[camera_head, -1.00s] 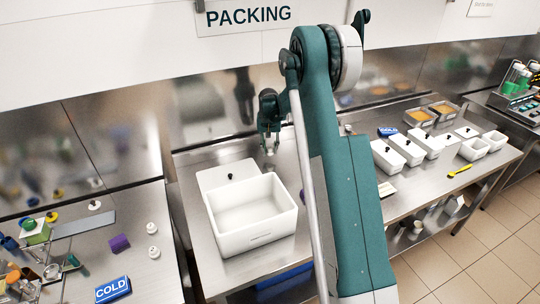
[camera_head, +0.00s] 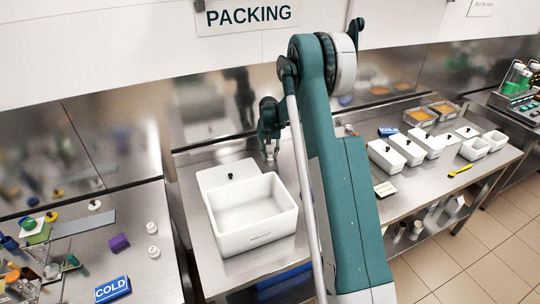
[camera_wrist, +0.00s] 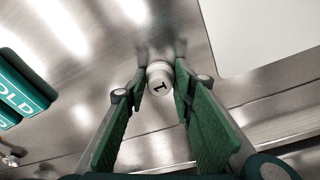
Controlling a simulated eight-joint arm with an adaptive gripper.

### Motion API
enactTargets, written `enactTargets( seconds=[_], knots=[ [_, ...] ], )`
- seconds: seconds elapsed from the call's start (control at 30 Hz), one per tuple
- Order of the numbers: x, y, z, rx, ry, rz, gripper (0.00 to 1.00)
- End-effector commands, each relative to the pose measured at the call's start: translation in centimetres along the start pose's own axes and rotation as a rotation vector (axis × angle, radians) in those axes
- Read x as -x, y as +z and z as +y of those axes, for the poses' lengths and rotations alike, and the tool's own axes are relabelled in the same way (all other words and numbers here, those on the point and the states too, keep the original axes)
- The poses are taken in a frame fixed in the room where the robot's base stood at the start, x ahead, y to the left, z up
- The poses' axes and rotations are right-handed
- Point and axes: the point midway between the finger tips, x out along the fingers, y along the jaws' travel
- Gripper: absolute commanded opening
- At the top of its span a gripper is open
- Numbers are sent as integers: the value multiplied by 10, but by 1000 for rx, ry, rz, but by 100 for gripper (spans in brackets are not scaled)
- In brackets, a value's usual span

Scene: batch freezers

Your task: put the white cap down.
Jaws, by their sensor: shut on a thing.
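The white cap (camera_wrist: 158,80) shows in the wrist view as a small round pale piece with a dark mark on its top. It sits between the two green fingertips of my gripper (camera_wrist: 160,84), which is shut on it. In the head view my gripper (camera_head: 270,152) points down over the packing bench, behind and to the right of the open white box. The cap is too small there to tell whether it touches the steel.
The open white box (camera_head: 252,237) and a white lid with a black knob (camera_head: 230,177) lie left of my gripper. White boxes (camera_head: 385,157) stand farther right. A COLD pack (camera_wrist: 22,85) shows at left in the wrist view. Bare steel surrounds the cap.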

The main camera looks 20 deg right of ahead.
Motion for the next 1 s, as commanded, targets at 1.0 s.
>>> enactTargets(
  seconds=[1.0],
  knots=[
    [43, 0, 0, 0, 0, 0, 40]
  ],
)
